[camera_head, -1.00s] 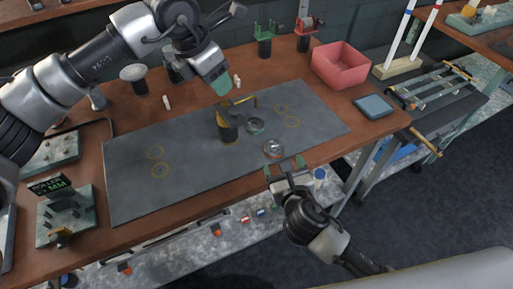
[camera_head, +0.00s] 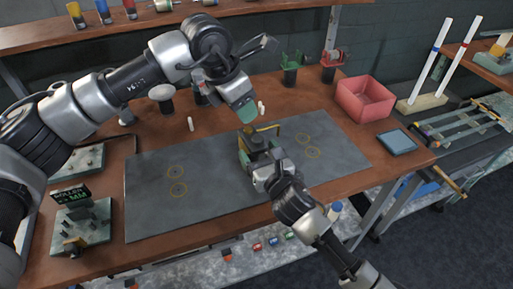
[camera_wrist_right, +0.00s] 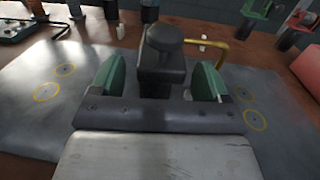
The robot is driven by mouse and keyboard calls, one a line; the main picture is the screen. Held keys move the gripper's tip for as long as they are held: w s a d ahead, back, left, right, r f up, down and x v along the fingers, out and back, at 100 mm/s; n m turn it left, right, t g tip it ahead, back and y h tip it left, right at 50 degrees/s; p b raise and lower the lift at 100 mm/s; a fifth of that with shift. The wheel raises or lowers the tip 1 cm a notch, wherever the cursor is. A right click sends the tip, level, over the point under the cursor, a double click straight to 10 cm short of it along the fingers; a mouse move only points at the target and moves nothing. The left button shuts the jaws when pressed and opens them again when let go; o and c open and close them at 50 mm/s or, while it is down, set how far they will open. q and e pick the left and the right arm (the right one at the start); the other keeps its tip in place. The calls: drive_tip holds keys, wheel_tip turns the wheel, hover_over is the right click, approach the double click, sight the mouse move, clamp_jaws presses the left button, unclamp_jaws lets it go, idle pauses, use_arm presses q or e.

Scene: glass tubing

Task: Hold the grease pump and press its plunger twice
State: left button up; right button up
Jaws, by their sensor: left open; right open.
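The grease pump (camera_head: 257,138) stands upright on the grey mat (camera_head: 150,220), a dark body with a brass bent spout. In the right wrist view the pump (camera_wrist_right: 163,62) shows its round dark plunger knob on top, with the brass spout to the right. My right gripper (camera_head: 260,157) is open at the near side of the pump; in the wrist view its green pads (camera_wrist_right: 160,80) stand apart on either side of the body, with gaps visible. My left gripper (camera_head: 243,110) is open just above the pump, slightly left, its tip pointing down. Its pads partly hide each other.
A red bin (camera_head: 365,100) and a blue-grey square pad (camera_head: 397,142) lie right of the mat. A small white piece (camera_head: 190,124) and a round-topped stand (camera_head: 162,95) are behind it. A green device (camera_head: 72,222) stands at the left. The mat's left part is clear.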

drive_tip(key=shift+x, duration=1.1)
